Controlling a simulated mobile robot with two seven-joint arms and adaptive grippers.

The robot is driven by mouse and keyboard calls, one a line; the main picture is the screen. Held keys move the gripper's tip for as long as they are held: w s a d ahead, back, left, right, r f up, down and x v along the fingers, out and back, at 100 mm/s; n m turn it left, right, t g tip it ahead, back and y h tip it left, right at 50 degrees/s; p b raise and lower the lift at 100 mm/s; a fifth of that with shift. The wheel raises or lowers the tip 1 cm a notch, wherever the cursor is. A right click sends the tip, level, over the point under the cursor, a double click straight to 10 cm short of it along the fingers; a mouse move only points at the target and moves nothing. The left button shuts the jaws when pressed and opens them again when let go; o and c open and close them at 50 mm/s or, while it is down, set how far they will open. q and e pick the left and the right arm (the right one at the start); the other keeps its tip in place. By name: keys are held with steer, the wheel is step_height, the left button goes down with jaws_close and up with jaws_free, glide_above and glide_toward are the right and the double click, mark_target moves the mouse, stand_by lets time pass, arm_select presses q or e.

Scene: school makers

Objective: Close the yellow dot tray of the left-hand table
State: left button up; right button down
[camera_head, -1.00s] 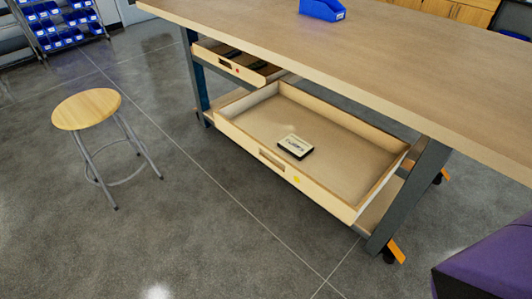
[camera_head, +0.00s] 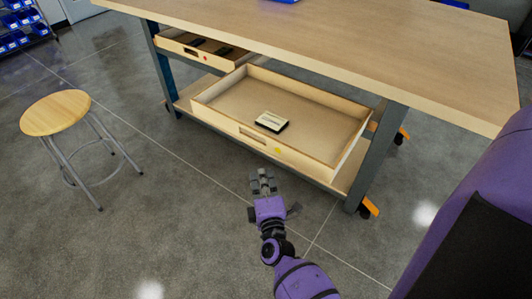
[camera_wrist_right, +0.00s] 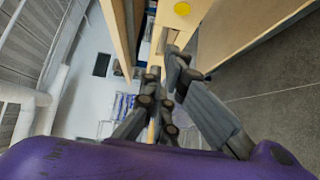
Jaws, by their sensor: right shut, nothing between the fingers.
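The yellow dot tray (camera_head: 215,104) is a light wooden drawer pulled out low under the workbench, with its front toward me. The yellow dot (camera_head: 278,149) is on its front panel, right of the handle slot (camera_head: 252,138). The dot shows near the top of the right wrist view (camera_wrist_right: 181,9). My right gripper (camera_head: 262,173) is shut and empty, in front of the tray front and below the dot in the head view. The wrist view shows its fingers together close to the panel; whether they touch it I cannot tell. My left gripper is not in view.
A small labelled block (camera_head: 271,122) lies in the yellow dot tray. A red dot tray (camera_head: 190,50) is partly open above it at the left. The workbench top (camera_head: 350,42) overhangs both. A stool (camera_head: 56,112) stands at the left. The floor between is clear.

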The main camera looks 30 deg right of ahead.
steer(key=w+d+b, duration=0.1)
steer(key=w+d, duration=0.5)
steer(key=w, duration=0.1)
steer(key=shift+w, duration=0.35)
steer(key=shift+d, duration=0.15)
